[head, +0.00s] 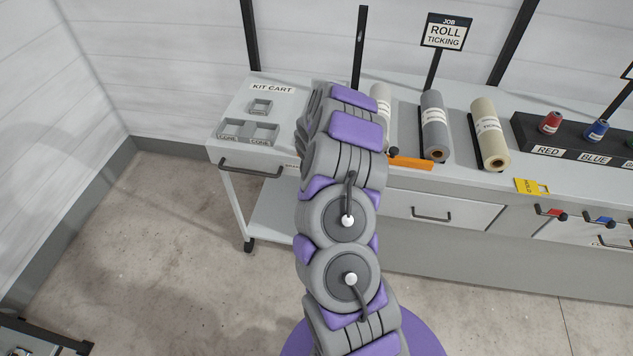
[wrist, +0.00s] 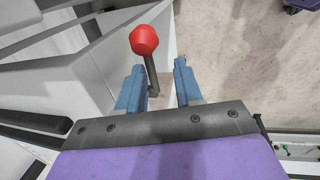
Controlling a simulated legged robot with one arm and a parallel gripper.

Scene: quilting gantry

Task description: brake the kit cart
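The kit cart (head: 234,108) is a light grey cart on castors at the left in the head view, with a sign on its top. My arm covers its right part, and a small label on its front edge is partly hidden. In the wrist view a lever with a red knob (wrist: 144,40) and a dark stem (wrist: 152,76) stands beside a pale panel. My gripper (wrist: 158,80) is open, with blue-grey fingers on either side of the lower stem, closer on the left. I cannot tell whether they touch. My gripper is hidden in the head view.
The cart has a front handle (head: 250,170) and small bins (head: 248,131). To the right, a counter holds fabric rolls (head: 433,125), an orange piece (head: 411,163) and a dark rack (head: 570,139) with coloured spools. The floor (head: 165,230) left of the cart is clear.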

